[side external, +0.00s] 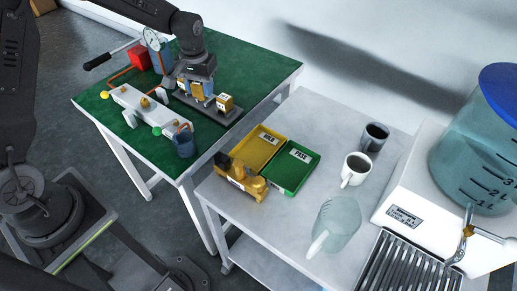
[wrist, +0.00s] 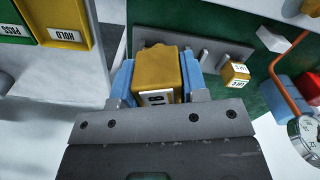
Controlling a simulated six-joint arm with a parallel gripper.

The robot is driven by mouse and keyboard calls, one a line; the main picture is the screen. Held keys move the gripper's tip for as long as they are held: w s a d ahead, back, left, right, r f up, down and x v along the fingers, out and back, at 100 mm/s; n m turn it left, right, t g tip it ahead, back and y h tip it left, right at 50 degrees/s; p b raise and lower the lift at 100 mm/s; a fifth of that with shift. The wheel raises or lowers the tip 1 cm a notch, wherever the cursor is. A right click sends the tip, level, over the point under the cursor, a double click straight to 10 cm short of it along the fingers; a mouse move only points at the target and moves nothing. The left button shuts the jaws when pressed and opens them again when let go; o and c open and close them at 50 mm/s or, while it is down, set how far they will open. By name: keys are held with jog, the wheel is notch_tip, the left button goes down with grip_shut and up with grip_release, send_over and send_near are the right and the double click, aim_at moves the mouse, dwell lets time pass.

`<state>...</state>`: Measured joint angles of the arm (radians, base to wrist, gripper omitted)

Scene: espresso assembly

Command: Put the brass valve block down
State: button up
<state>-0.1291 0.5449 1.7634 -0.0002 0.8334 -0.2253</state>
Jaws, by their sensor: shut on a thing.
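My gripper (wrist: 155,85) is shut on a brass valve block (wrist: 157,70), with a blue finger on each side and a white label facing the wrist camera. In the side external view my gripper (side external: 197,93) is low over the dark grey rack (side external: 228,119) on the green bench, largely hiding the held block. I cannot tell whether the block touches the rack. A second, labelled brass block (side external: 225,102) sits on the rack to the right of my gripper; it also shows in the wrist view (wrist: 236,72).
A test rig (side external: 140,103) with a gauge (side external: 152,39) and red block (side external: 139,57) is close on the left. On the grey table are a yellow HOLD tray (side external: 246,158), a green PASS tray (side external: 310,174), a brass assembly (side external: 240,180), cups and a glass jug (side external: 337,222).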

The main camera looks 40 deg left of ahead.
jog(key=d+f+m, duration=0.1)
jog(key=d+f, duration=0.1)
jog(key=d, duration=0.4)
jog(key=w+d+f+m, duration=0.1)
jog(key=d+f, duration=0.2)
jog(key=d, duration=0.3)
jog(key=w+d+f+m, duration=0.1)
jog(key=d+f+m, duration=0.1)
jog(key=d, duration=0.4)
jog(key=shift+w+f, duration=0.1)
jog(key=shift+f, duration=2.15)
jog(key=shift+f, duration=0.2)
jog(key=o, duration=1.2)
